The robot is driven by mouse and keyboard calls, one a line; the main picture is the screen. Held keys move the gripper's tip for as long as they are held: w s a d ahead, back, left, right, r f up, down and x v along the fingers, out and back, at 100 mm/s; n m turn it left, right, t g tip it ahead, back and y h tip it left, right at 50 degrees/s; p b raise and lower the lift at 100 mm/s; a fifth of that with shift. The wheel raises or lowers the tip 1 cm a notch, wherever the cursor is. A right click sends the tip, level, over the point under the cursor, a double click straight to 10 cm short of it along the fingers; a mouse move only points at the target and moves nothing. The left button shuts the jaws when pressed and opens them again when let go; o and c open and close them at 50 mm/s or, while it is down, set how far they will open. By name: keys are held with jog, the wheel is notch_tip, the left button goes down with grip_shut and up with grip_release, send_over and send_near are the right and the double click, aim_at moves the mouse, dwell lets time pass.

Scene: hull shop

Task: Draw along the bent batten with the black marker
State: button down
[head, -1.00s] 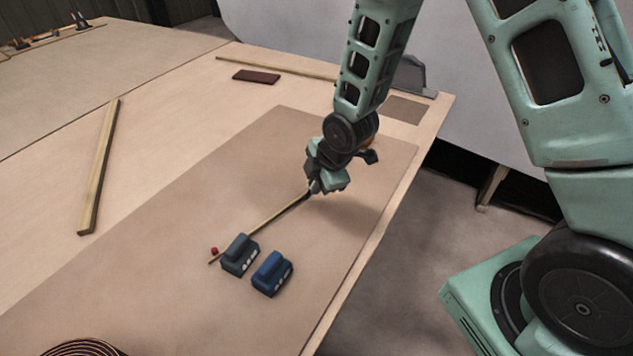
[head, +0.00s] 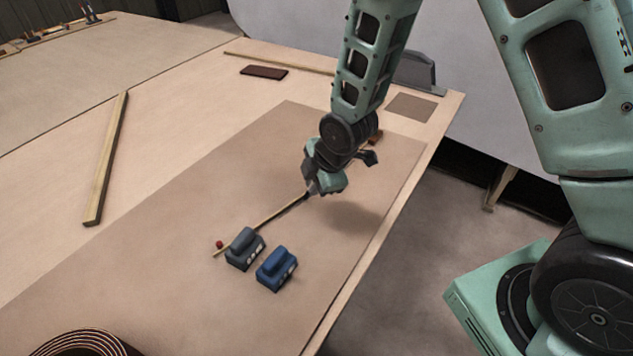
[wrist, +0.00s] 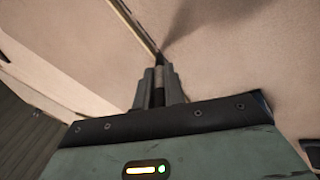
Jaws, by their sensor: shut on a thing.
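The thin batten (head: 262,217) lies on the brown sheet, running from a red pin (head: 219,244) up to my gripper (head: 311,191). A grey-blue weight (head: 244,249) sits over it near the pin. The stretch close to my gripper looks dark. In the wrist view the batten (wrist: 133,22) runs away from the fingertips (wrist: 158,78), pale with a dark right edge. My gripper is shut on the batten's near end, low over the sheet; the fingers hide most of the grip. I cannot make out the black marker for sure; small upright items (head: 90,13) stand in the far left rack.
A blue weight (head: 277,269) stands beside the first. The brown sheet (head: 140,275) is otherwise largely bare. A loose wood strip (head: 105,160) lies at left, a dark block (head: 264,72) at the back. A coil (head: 85,346) shows at bottom left. The table edge is right.

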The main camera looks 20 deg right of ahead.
notch_tip(320, 180, up, 13)
jog(key=p, duration=1)
dwell(0.4)
dwell(0.4)
